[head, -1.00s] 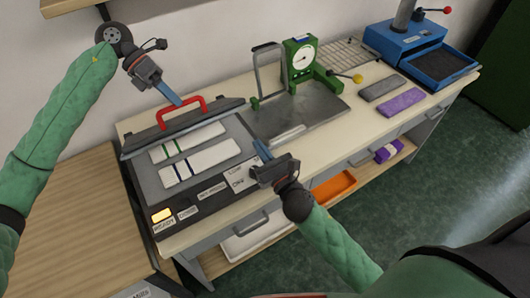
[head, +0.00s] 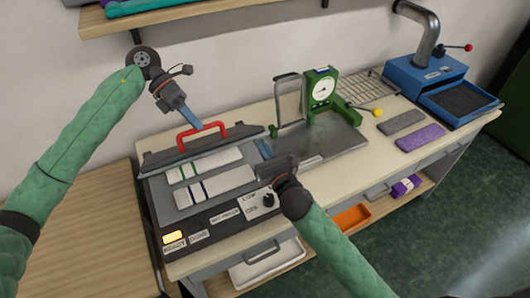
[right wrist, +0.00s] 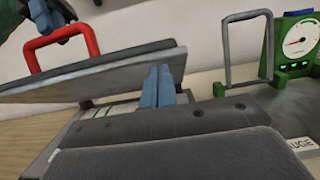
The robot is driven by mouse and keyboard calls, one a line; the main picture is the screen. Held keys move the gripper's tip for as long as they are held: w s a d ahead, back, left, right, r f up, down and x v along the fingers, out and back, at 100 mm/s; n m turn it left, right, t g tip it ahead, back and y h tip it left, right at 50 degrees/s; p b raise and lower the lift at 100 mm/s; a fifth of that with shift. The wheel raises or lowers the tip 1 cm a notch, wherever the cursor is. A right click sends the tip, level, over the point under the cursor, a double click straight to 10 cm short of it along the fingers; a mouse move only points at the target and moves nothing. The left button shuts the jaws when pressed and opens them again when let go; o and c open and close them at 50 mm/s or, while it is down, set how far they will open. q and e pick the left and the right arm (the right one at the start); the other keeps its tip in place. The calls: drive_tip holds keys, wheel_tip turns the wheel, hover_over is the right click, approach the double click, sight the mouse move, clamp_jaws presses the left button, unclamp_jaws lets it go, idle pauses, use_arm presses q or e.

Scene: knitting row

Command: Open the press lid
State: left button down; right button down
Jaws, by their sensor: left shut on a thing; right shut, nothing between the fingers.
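The press (head: 160,205) stands at the left of the bench. Its grey lid (head: 165,160) is raised and tilted at the back of the bed, and it also shows in the right wrist view (right wrist: 120,72). My left gripper (head: 198,124) is shut on the lid's red handle (head: 216,127). My right gripper (head: 264,150) is shut and empty by the lid's right end. In the right wrist view its blue fingertips (right wrist: 159,80) are close to the lid's edge; I cannot tell whether they touch. Two white striped pieces (head: 215,182) lie on the press bed.
A green gauge stand (head: 320,90) with a metal plate stands right of the press. A grey block (head: 402,122) and a purple block (head: 420,137) lie further right, before a blue machine (head: 430,72). A lit yellow lamp (head: 173,237) is on the press front.

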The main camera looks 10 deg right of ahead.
use_arm(q)
drive_tip(key=shift+f, duration=0.2)
drive_tip(key=shift+f, duration=0.1)
use_arm(e)
drive_tip(key=shift+w+r, duration=0.4)
drive_tip(key=shift+r, duration=0.35)
use_arm(q)
drive_tip(key=c, duration=1.7)
unclamp_jaws()
drive_tip(key=o, duration=0.3)
drive_tip(key=shift+w, duration=0.1)
drive_tip(key=shift+w+a, duration=0.1)
use_arm(e)
drive_tip(key=shift+w+a+f, duration=0.15)
